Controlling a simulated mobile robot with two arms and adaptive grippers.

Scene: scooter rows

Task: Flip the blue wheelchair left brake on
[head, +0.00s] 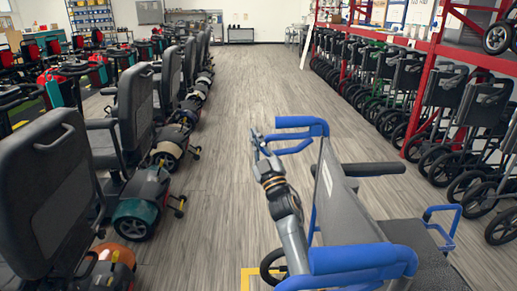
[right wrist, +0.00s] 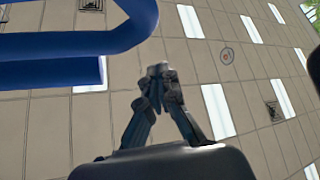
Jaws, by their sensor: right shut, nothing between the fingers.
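The blue wheelchair stands at the centre right of the head view, its grey backrest (head: 345,205) towards me and its dark seat (head: 415,240) to the right. Its far blue bar (head: 293,123) and near blue bar (head: 345,262) show clearly. I cannot make out the left brake. My right gripper (head: 259,143) is just left of the far blue bar, pointing up. In the right wrist view its fingers (right wrist: 156,72) meet at the tips, empty. Blue tubing (right wrist: 85,45) passes at upper left there, apart from the fingertips. My left gripper is not in view.
A row of scooters with dark seats (head: 133,105) lines the left side. Several folded walkers or wheelchairs (head: 440,110) stand along a red rack (head: 427,100) on the right. The grey floor aisle (head: 245,80) between them is clear. The wrist view faces the tiled ceiling.

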